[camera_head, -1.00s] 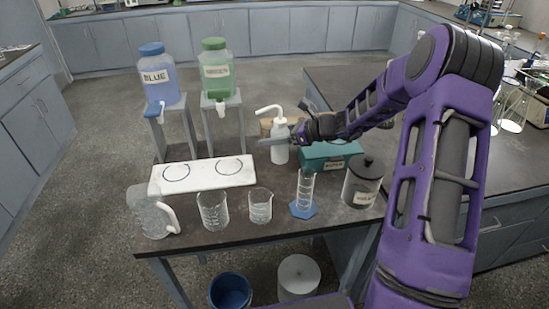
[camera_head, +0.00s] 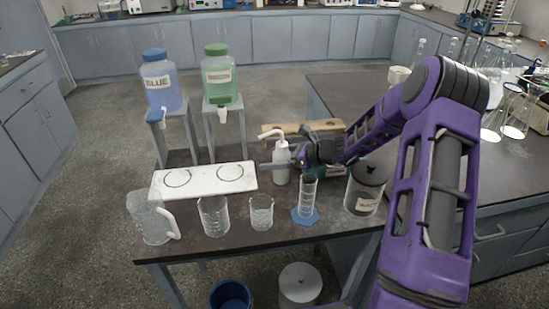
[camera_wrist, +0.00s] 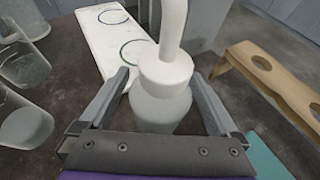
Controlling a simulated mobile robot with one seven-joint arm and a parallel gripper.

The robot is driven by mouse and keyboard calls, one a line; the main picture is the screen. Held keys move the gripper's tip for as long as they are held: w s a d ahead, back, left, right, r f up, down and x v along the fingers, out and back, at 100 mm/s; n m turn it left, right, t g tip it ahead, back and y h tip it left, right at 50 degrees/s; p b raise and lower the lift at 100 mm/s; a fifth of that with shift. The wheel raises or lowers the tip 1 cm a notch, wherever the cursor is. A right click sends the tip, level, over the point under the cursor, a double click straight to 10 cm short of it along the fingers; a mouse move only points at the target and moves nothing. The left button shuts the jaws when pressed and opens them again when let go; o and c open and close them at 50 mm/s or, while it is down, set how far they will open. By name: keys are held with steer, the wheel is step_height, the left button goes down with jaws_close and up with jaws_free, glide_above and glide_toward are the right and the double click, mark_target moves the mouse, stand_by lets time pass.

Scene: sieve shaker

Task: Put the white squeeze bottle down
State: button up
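The white squeeze bottle (camera_head: 281,163) is upright behind the graduated cylinder, its bent spout pointing left. Its base is at or very near the dark table top (camera_head: 240,232); I cannot tell whether it touches. In the wrist view the bottle (camera_wrist: 162,95) sits between the two grey fingers of my gripper (camera_wrist: 161,76). The fingers lie close along both sides of its body, below the white cap, and look shut on it. In the head view my gripper (camera_head: 282,165) reaches the bottle from the right.
A white board (camera_head: 205,178) with two rings lies left of the bottle. A glass pitcher (camera_head: 150,220), two beakers (camera_head: 214,217) (camera_head: 261,213), a graduated cylinder (camera_head: 307,197) and a lidded jar (camera_head: 365,190) stand in front. A wooden rack (camera_head: 290,128) is behind. A teal box is mostly hidden by my gripper.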

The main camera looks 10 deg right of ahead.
steer(key=p+v, duration=0.1)
steer(key=v, duration=1.1)
steer(key=shift+r, duration=0.15)
